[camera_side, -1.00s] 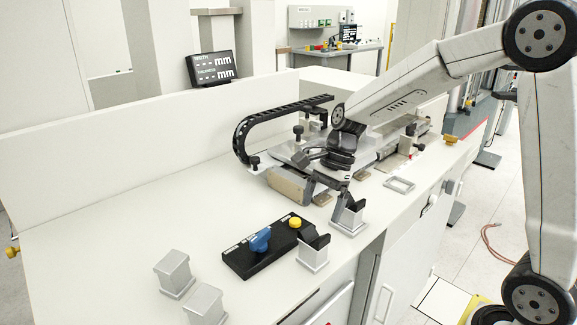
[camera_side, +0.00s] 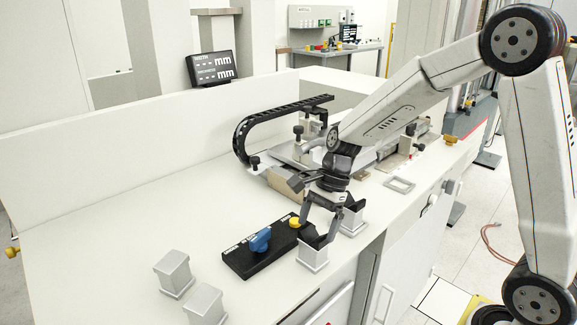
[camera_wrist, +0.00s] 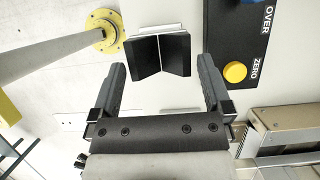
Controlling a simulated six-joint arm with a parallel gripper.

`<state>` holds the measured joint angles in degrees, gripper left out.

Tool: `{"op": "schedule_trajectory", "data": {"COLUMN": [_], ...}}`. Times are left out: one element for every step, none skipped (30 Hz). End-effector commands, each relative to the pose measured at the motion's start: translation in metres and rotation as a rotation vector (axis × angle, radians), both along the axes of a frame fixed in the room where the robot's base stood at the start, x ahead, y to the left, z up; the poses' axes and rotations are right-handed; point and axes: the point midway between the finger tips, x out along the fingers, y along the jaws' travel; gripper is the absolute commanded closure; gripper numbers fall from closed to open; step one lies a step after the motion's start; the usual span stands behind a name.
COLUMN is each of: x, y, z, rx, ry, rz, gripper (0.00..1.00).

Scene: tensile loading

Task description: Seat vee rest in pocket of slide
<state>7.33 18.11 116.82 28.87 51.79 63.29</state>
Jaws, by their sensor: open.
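A black vee rest (camera_side: 313,240) sits on a silver square post near the table's front edge. In the wrist view the same vee rest (camera_wrist: 174,55) shows two dark sloping faces ahead of my gripper. My gripper (camera_side: 320,222) is open and empty just above it, one finger to each side; I cannot tell whether they touch it. In the wrist view the fingers (camera_wrist: 161,66) stand apart with the vee rest between their tips. A second black piece (camera_side: 353,207) stands on another post behind. The slide (camera_side: 283,180) is farther back, partly hidden by my arm; its pocket is not clear.
A black control box (camera_side: 240,262) with a blue knob (camera_side: 260,240) and yellow ZERO button (camera_side: 295,221) lies close left of the vee rest. Two bare silver posts (camera_side: 174,270) stand front left. A black cable chain (camera_side: 245,135) arches behind. The left table area is clear.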

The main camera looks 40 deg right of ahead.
Motion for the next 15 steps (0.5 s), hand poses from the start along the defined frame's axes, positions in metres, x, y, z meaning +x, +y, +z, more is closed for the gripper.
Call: {"op": "schedule_trajectory", "data": {"x": [0.0,-0.001,-0.001,-0.001,-0.001,-0.001,-0.001,-0.002,-0.002,-0.002,-0.001,-0.001,-0.001,-0.001,-0.001], "y": [0.001,0.002,0.004,0.005,0.006,0.008,0.009,0.01,0.012,0.014,0.015,0.016,0.017,0.018,0.018], "z": [-0.003,-0.005,-0.008,-0.011,-0.014,-0.019,-0.022,-0.025,-0.03,-0.033,-0.036,-0.039,-0.041,-0.043,-0.045], "rx": [0.001,0.001,0.001,0.001,0.001,0.001,0.001,0.0,0.001,0.002,0.001,0.001,0.001,0.001,0.001], "ry": [0.002,0.003,0.002,0.002,0.003,0.004,0.004,0.004,0.005,0.005,0.003,0.002,0.003,0.002,0.001], "rz": [0.001,0.001,0.002,0.002,0.002,0.003,0.003,0.002,0.001,0.001,0.001,0.002,0.003,0.002,0.002], "gripper": [0.0,0.0,0.0,0.0,0.0,0.0,0.0,0.0,0.0,0.0,0.0,0.0,0.0,0.0,0.0]}}
